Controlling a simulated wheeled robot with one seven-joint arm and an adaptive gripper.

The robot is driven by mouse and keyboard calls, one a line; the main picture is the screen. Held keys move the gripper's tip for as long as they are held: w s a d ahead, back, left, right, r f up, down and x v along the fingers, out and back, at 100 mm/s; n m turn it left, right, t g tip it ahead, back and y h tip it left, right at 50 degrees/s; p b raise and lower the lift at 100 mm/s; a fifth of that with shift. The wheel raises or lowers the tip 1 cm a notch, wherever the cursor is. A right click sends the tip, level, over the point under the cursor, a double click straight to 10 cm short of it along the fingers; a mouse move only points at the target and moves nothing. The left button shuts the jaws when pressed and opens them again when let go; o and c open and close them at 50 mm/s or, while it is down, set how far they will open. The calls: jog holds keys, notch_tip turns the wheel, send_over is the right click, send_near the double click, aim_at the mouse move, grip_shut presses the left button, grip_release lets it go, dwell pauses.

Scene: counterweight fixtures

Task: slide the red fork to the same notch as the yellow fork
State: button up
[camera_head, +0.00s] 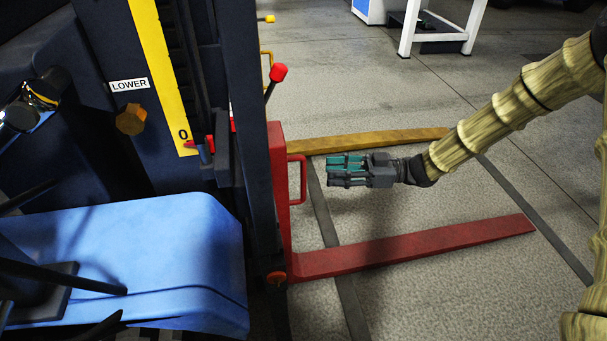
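The red fork (420,247) lies low along the floor, its tip to the right. Its upright shank rises at the left and carries a red loop handle (303,180). The yellow fork (375,139) lies farther back, roughly parallel to it. A yellow loop handle (266,62) shows farther back, beside the dark mast. My gripper (332,170) points left, between the two forks in the picture, a short gap right of the red handle. Its fingers look apart, with nothing between them. The notches are hidden behind the mast and the shank.
A dark mast (245,130) with a yellow scale (160,75), a LOWER label and an orange knob (131,119) stands at the left. A red-knobbed lever (278,73) sticks up above the red shank. Floor right of the forks is clear.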

jog(key=a+b, duration=0.3)
jog(key=a, duration=0.5)
jog(key=shift+a, duration=0.2)
grip_shut()
